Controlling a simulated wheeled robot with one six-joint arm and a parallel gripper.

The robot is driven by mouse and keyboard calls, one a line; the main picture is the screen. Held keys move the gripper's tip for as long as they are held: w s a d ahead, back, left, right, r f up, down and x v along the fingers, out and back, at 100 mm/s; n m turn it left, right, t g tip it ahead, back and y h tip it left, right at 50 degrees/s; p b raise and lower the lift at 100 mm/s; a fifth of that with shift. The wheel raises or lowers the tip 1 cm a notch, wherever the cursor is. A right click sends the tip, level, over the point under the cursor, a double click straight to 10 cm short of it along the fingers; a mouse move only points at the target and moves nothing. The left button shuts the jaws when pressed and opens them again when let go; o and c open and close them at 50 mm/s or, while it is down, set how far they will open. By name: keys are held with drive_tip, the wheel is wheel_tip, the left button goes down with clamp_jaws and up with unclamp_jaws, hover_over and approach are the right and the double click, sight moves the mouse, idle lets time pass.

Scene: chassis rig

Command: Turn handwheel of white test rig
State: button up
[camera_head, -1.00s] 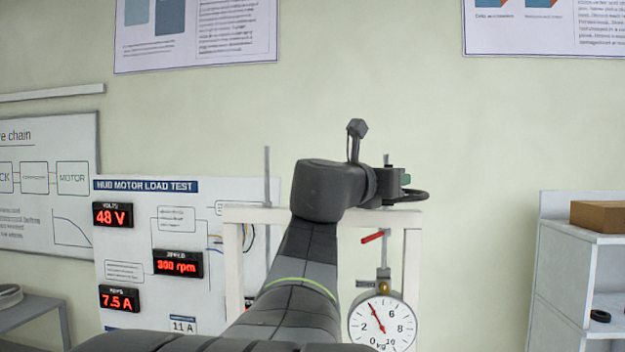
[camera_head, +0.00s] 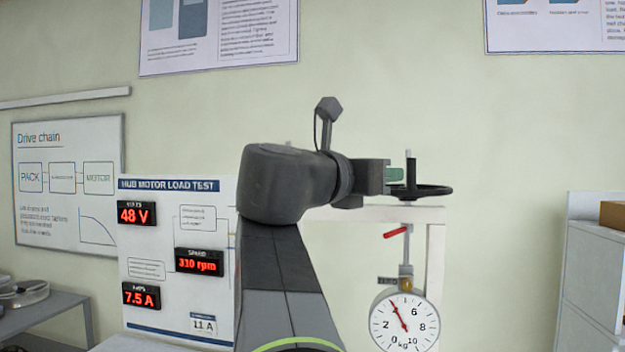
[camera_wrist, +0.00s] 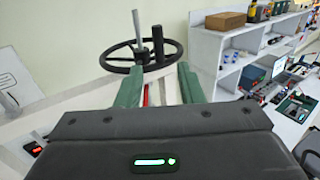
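The white test rig's frame (camera_head: 435,260) stands right of centre in the head view. Its black handwheel (camera_head: 435,190) lies level above the top beam, with a pale upright spindle (camera_head: 408,165). In the wrist view the handwheel (camera_wrist: 112,62) shows its rim and spokes, the grey spindle (camera_wrist: 138,25) and a dark upright handle (camera_wrist: 153,42). My gripper (camera_wrist: 158,76) has its two green fingers well apart with nothing held between them. The fingertips are close to the wheel's near rim; I cannot tell whether they touch it. In the head view my gripper (camera_head: 395,174) partly covers the wheel's left side.
A dial gauge (camera_head: 404,322) hangs below the beam near a red lever (camera_head: 395,232). The load-test panel (camera_head: 170,270) stands left. A white shelf (camera_head: 592,260) is at the right; the wrist view shows boxes and tools on it.

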sight(410, 173)
drive_tip(key=shift+v, duration=1.05)
drive_tip(key=shift+w+d, duration=0.1)
drive_tip(key=shift+w, duration=0.05)
drive_tip(key=p+x, duration=0.2)
drive_tip(key=x, duration=1)
drive_tip(key=shift+d, duration=0.1)
drive_tip(key=shift+w+d, duration=0.5)
drive_tip(key=shift+f, duration=0.15)
